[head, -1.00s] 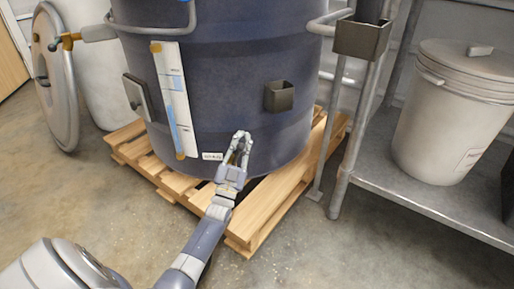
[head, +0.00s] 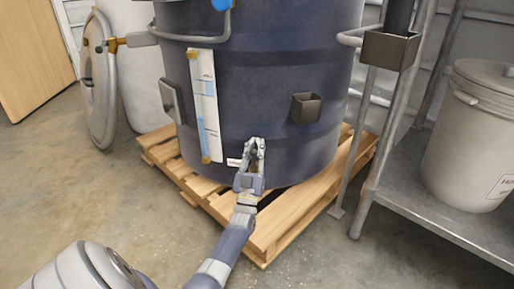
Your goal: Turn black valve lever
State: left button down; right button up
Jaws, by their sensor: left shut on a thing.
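The dark blue hopper drum (head: 265,75) stands upright on a wooden pallet. My left gripper (head: 254,146) is low in front of the drum's wall, just right of a small white label. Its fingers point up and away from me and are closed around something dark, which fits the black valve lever. The fingers hide most of it, so its shape and angle cannot be made out. My right gripper is not in view.
The pallet (head: 272,232) juts out under the drum. A small dark box (head: 306,108) and a level gauge strip (head: 205,105) are on the drum wall. A metal shelf (head: 440,210) with a white bucket (head: 475,135) stands right.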

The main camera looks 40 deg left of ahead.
pick_arm(q)
jog(key=shift+a, duration=0.1)
jog(key=c, duration=1.7)
grip_release()
jog(key=shift+s, duration=0.1)
notch_tip(320, 180, up, 10)
jog(key=shift+r, duration=0.1)
